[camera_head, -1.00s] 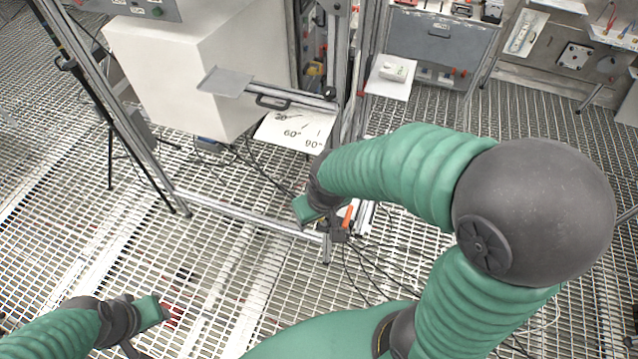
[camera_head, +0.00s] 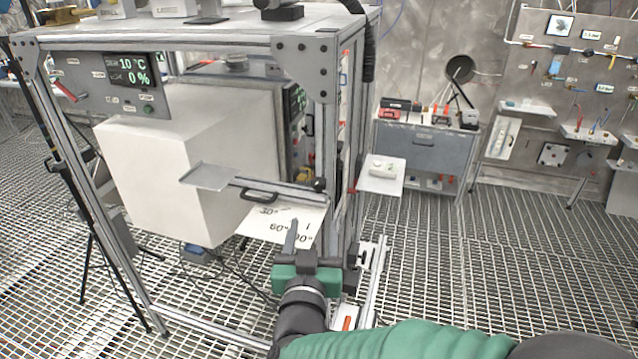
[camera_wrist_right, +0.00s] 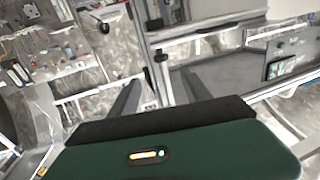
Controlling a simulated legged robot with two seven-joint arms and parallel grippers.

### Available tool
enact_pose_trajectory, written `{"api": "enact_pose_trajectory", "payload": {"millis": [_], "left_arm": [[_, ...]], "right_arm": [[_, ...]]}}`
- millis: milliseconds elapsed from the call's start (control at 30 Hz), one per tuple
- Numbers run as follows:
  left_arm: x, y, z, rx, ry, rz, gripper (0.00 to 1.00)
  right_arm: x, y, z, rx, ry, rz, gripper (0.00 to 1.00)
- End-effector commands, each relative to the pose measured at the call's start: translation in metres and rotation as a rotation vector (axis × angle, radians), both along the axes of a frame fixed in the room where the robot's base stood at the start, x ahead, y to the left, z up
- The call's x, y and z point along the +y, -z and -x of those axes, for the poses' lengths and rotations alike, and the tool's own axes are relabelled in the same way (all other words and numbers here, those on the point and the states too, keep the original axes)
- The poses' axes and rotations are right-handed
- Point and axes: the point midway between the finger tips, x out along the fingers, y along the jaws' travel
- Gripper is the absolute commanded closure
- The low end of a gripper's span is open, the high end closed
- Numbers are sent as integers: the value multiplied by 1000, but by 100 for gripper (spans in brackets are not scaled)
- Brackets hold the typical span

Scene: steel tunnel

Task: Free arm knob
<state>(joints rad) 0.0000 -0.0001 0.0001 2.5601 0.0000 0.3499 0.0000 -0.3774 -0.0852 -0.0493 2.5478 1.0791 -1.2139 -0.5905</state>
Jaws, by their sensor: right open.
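A swing arm (camera_head: 285,193) with a flat grey plate at its left end and a black handle (camera_head: 259,196) is on the metal frame. A small dark knob (camera_head: 319,184) shows at the arm's right end, by the frame post. A white angle sheet (camera_head: 272,225) with degree marks lies just below the arm. My right gripper (camera_head: 306,238) points up and away, in front of the sheet and below the knob. Its jaws are open and empty; both fingers (camera_wrist_right: 160,92) show apart in the right wrist view. My left gripper is out of view.
A large white box (camera_head: 165,180) stands inside the frame (camera_head: 190,43), left of my gripper. A display panel (camera_head: 125,82) hangs above it. A small white shelf (camera_head: 382,183) is right of the post. A grey cabinet (camera_head: 420,150) stands behind. The right grating floor is open.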

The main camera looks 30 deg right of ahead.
Motion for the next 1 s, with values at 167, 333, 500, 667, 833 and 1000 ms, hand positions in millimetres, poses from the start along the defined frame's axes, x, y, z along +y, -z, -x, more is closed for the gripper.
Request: {"api": "enact_pose_trajectory", "payload": {"millis": [167, 333, 500, 667, 833, 1000], "left_arm": [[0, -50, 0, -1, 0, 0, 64], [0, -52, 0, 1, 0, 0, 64], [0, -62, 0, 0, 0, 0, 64], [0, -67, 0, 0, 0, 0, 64], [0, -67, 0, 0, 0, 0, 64], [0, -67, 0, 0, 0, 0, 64]], "right_arm": [[-21, -10, -26, 9, 3, 3, 44], [-47, -2, -61, 3, 2, -1, 44], [-72, -3, -94, 2, 1, 0, 44], [-85, -2, -113, 2, -2, -1, 44], [-89, 0, -118, 0, -3, -3, 44], [-89, 0, -118, 0, -3, -3, 45]]}}
